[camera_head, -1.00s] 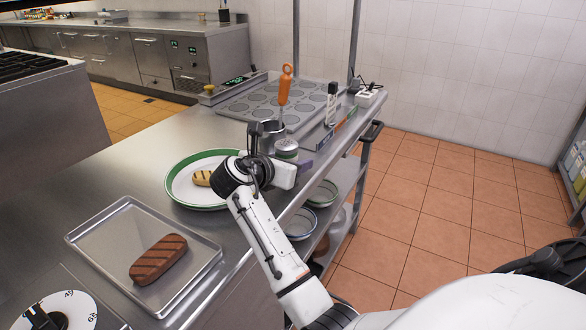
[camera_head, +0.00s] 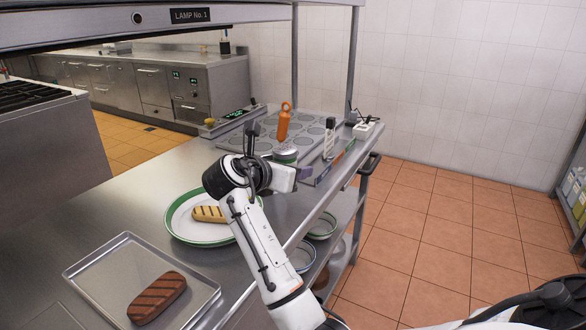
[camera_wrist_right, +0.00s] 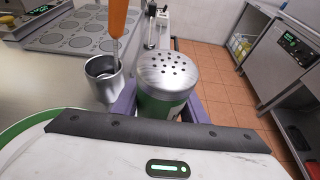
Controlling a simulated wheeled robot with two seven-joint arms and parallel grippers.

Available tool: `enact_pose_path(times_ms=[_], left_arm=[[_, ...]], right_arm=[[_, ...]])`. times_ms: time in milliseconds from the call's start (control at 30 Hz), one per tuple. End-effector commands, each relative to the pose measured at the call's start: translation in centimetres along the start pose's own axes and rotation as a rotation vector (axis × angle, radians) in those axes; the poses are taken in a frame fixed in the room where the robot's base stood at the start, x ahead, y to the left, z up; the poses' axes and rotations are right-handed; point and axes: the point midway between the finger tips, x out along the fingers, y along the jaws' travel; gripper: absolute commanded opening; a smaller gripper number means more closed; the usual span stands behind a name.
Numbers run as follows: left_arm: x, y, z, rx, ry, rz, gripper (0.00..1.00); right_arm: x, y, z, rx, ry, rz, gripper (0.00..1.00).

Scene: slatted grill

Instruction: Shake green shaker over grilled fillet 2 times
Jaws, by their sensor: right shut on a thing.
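The green shaker (camera_wrist_right: 162,107) is upright in the right wrist view, with a silver perforated cap on top. My right gripper (camera_wrist_right: 158,112) is shut on it, with purple fingers on both sides of its body. In the head view the shaker's silver cap (camera_head: 285,154) shows just behind my right wrist, and a purple finger (camera_head: 304,173) sticks out to its right. A pale grilled fillet (camera_head: 209,214) with dark grill marks lies on a green-rimmed white plate (camera_head: 180,232), partly hidden by my right arm. The shaker appears beyond and right of the fillet. My left gripper is not in view.
A metal tray (camera_head: 95,262) with a brown grilled piece (camera_head: 157,297) is at front left. A lamp shelf (camera_head: 215,15) hangs above. Bowls (camera_head: 322,226) sit below the counter.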

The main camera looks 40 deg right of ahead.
Motion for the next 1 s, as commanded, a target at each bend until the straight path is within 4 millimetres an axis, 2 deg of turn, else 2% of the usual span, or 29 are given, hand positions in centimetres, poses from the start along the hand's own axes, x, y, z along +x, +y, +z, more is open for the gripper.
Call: enact_pose_path(times_ms=[33,267,700,1000], left_arm=[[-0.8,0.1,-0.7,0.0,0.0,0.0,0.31],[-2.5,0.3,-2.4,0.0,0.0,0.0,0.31],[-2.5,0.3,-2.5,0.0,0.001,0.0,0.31],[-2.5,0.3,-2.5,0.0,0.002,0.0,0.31]], right_arm=[[-0.3,0.0,0.8,-0.001,-0.001,0.0,0.16],[-0.9,0.0,2.2,0.0,-0.001,0.0,0.16],[-2.4,0.0,5.8,0.003,-0.002,0.001,0.16],[-2.5,0.0,6.0,0.0,-0.001,0.0,0.16]])
